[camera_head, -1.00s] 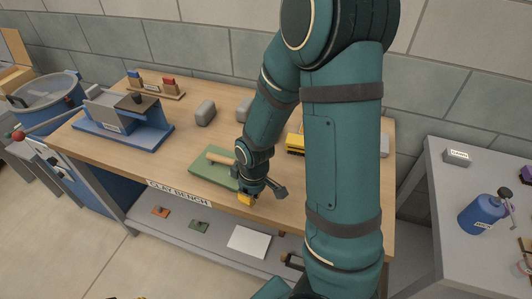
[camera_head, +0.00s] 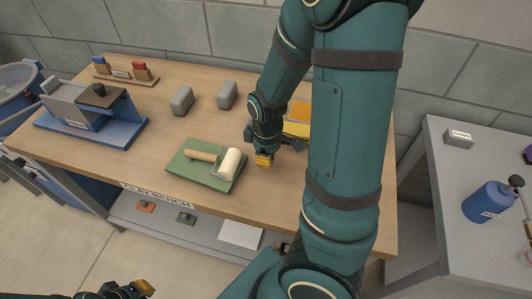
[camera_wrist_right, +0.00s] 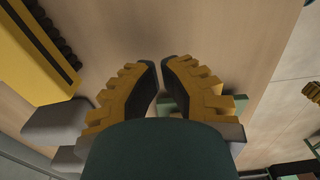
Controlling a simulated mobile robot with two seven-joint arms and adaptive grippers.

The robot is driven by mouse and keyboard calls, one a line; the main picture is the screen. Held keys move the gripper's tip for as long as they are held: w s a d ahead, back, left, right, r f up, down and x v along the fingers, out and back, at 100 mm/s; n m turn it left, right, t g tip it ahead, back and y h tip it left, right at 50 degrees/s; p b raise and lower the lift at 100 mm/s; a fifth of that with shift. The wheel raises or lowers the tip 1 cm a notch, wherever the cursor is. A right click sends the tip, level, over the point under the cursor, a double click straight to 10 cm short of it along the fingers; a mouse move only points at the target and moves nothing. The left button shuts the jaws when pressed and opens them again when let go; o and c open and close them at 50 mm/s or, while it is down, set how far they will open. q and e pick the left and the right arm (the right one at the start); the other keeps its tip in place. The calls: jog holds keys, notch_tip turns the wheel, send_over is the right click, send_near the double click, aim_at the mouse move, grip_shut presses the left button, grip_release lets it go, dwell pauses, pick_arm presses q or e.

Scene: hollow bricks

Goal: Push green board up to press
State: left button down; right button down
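The green board (camera_head: 190,174) lies flat near the front edge of the bench, with a white roller (camera_head: 229,164) with a wooden handle on it. The press appears to be the grey device on a blue base (camera_head: 120,138) at the left; bare bench separates it from the board. My right gripper (camera_head: 263,161) is just right of the board, apart from it, pointing down. In the right wrist view its fingertips (camera_wrist_right: 159,62) almost meet with nothing held; pale green shows behind them. My left gripper (camera_head: 145,287) is low at the bottom left edge, partly cut off, away from the bench.
Two grey blocks (camera_head: 181,100) stand behind the board. Yellow items (camera_head: 298,112) lie behind my right gripper, partly hidden by my arm. A small rack (camera_head: 128,74) is at the back left. A grey side table (camera_head: 440,185) with a blue bottle (camera_head: 487,203) is at the right.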

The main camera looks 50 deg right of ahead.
aim_at(202, 149)
notch_tip(202, 149, down, 4)
jog(key=shift+b, duration=0.85)
jog(key=shift+w+a+r, duration=0.1)
jog(key=shift+w+a, duration=0.2)
jog(key=shift+w, duration=0.25)
jog(key=shift+w+a+r, duration=0.1)
jog(key=shift+w+a, duration=0.15)
jog(key=shift+w, duration=0.3)
jog(key=shift+w+a, duration=0.35)
jog(key=shift+w, duration=0.35)
jog(key=w+a, duration=0.2)
jog(key=w, duration=0.2)
jog(key=w+a, duration=0.2)
jog(key=w, duration=0.3)
jog(key=w+a, duration=0.3)
jog(key=w, duration=0.2)
jog(key=shift+w+a+p, duration=0.1)
jog(key=shift+p, duration=0.2)
